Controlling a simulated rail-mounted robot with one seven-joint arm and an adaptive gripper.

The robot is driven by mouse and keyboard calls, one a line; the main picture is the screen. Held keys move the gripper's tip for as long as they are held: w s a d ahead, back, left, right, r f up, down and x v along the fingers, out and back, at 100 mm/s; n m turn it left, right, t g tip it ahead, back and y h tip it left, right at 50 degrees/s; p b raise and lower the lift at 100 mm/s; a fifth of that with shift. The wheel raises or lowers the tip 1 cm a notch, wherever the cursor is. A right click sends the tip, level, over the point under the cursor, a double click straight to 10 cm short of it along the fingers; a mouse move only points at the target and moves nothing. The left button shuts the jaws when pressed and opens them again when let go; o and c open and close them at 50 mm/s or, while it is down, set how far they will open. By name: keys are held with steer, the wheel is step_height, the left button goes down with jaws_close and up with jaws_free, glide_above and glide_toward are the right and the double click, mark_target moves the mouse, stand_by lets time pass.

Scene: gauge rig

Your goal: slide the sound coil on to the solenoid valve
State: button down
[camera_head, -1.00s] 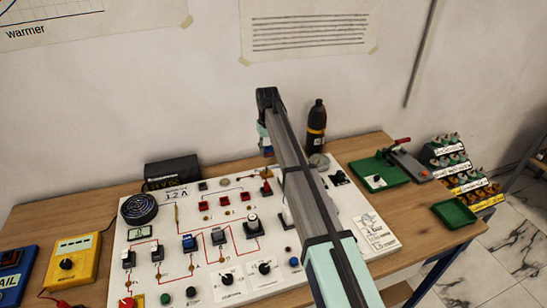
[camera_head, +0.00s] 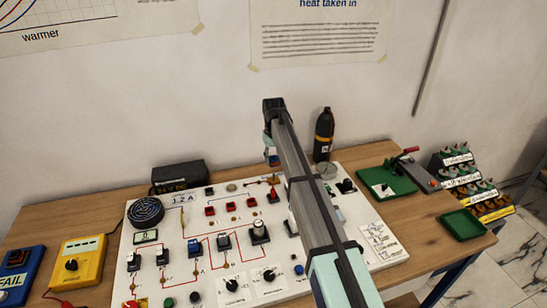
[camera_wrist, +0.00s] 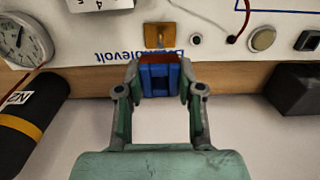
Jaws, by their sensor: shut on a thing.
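My gripper (camera_wrist: 160,82) is shut on a blue coil (camera_wrist: 160,80) with a reddish-brown edge at its top in the wrist view. A brass block with a grey stem (camera_wrist: 162,36), apparently the solenoid valve, sits on the panel just beyond the coil in the wrist view. The coil appears apart from it. My arm hides part of the panel in the head view.
The white panel (camera_head: 150,263) carries switches, knobs and wiring. A black bottle (camera_head: 324,136) and a round gauge (camera_wrist: 22,42) stand near the gripper. A black box (camera_head: 180,176) lies behind the panel. Green trays (camera_head: 462,224) and a labelled rack (camera_head: 468,183) are at the right.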

steer(key=shift+f+b, duration=1.25)
steer(key=shift+f, duration=2.7)
steer(key=c, duration=0.7)
jaws_free()
steer(key=shift+o, duration=0.2)
step_height(320, 180, up, 12)
